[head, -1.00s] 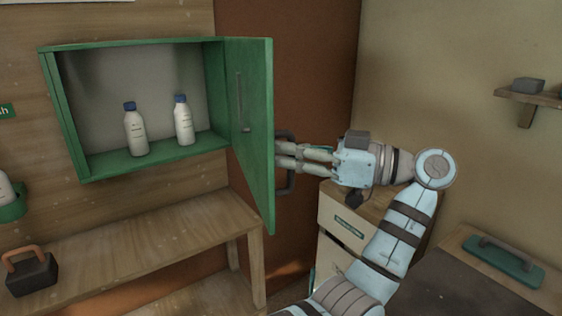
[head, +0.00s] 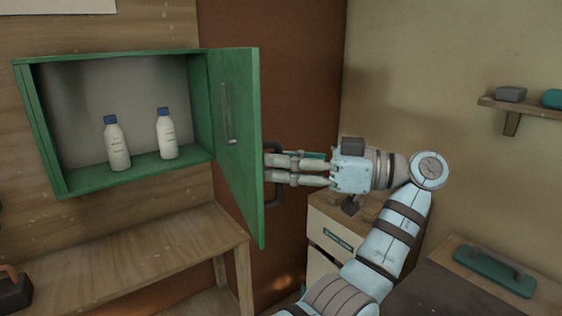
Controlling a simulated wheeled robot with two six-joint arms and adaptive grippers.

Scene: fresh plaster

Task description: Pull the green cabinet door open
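The green cabinet (head: 126,181) hangs on the plank wall at the left, with its inside in plain view. Its green door (head: 243,165) stands wide open, swung out toward me on the cabinet's right side. A dark bar handle (head: 274,201) is on the door's outer face, partly hidden by the door edge and my fingers.
Two white bottles with blue caps (head: 116,146) (head: 166,136) stand in the cabinet. A wooden bench (head: 130,254) is below. A drawer unit (head: 323,236) stands behind my arm. A green float (head: 494,272) lies at the lower right, and a shelf (head: 530,107) is on the right wall.

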